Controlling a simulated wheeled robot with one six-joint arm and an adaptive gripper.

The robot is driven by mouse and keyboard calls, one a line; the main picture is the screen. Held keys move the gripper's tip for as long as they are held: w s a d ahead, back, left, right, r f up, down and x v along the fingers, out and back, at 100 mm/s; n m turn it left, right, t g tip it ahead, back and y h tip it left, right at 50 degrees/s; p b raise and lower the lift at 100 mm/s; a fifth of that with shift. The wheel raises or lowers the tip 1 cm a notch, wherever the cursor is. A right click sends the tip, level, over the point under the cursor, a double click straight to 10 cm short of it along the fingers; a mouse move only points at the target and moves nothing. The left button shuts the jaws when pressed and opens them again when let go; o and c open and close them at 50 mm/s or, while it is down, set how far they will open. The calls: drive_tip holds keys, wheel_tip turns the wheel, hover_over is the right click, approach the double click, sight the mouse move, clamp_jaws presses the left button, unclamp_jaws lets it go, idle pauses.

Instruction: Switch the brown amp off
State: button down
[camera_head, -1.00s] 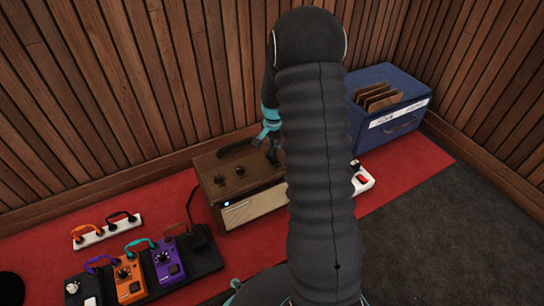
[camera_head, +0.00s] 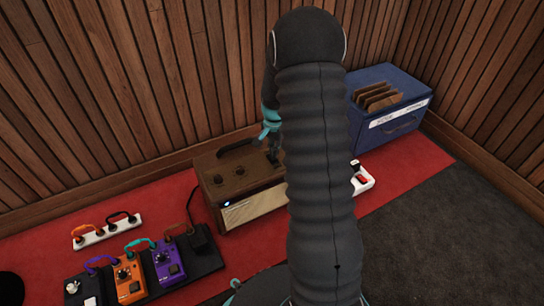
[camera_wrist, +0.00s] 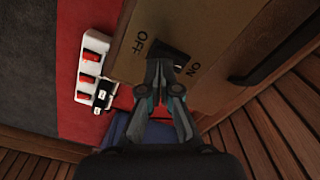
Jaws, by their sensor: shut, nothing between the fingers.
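The brown amp (camera_head: 262,184) stands on the red carpet against the wood wall, with a lit blue-white lamp (camera_head: 227,204) on its front. Its top has knobs and a dark handle. In the wrist view, the amp's top (camera_wrist: 209,25) carries the words OFF and ON, with a dark switch (camera_wrist: 180,56) between them. My gripper (camera_wrist: 166,66) is shut and empty, its fingertips at the switch and covering part of it. I cannot tell which way the switch is tipped, or whether the tips touch it. In the head view, my gripper (camera_head: 273,154) is partly hidden by my arm.
A blue crate (camera_head: 400,140) with brown sleeves stands right of the amp. A white power strip (camera_wrist: 93,66) with red switches lies beside the amp. A pedal board (camera_head: 205,262) and another white strip (camera_head: 105,233) lie at left.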

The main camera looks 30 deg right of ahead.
drive_tip(key=shift+f, duration=1.1)
idle(0.6)
drive_tip(key=shift+r+p, duration=2.2)
drive_tip(key=shift+r, duration=1.35)
